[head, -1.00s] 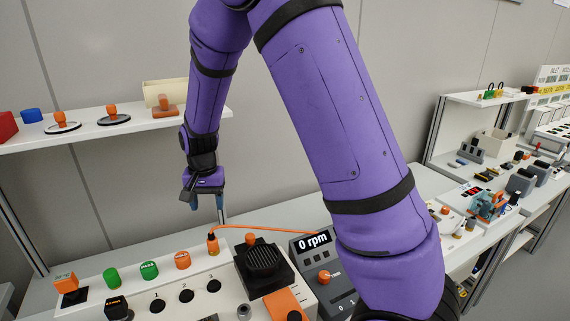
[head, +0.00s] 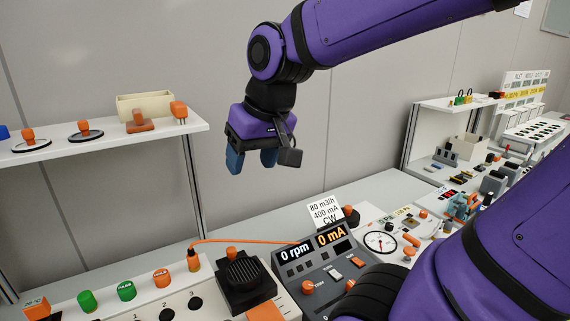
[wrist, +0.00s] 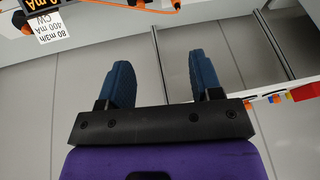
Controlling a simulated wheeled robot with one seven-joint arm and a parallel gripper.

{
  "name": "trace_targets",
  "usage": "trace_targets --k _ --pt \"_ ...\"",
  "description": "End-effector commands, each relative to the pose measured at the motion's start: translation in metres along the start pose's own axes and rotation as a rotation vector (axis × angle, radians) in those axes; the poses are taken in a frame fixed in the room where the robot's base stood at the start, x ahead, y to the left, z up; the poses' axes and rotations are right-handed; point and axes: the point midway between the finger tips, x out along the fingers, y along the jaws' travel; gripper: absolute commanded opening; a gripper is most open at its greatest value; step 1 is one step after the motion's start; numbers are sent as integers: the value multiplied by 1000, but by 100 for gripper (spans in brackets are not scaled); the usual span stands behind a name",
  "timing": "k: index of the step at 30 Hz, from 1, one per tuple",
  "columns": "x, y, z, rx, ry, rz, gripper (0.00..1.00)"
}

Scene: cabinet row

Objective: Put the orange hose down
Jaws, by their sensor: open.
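The orange hose (head: 233,241) runs from an orange plug (head: 194,260) standing on the white panel to behind the dark display box. A short piece of orange cable (wrist: 135,8) also shows at the top of the wrist view. My gripper (head: 252,163) is open and empty, with blue fingers hanging above the bench behind the display box. It is well above the hose and apart from it. In the wrist view my gripper (wrist: 158,72) has a clear gap between its fingers. The hose's far end is hidden.
The dark display box (head: 312,265) reads 0 rpm and 0 mA, with a white card (head: 326,213) behind it. A black round-topped unit (head: 246,280) stands left of it. A white shelf (head: 110,138) holds several orange-handled items at left.

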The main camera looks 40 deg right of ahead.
Motion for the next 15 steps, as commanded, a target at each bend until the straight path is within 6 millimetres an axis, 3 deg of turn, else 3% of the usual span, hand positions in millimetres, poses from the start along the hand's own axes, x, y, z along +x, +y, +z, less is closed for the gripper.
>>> trace_targets --k 6,15 --pt "-27 10 44 -86 78 39 59" --pt "-35 14 64 -129 108 66 59"
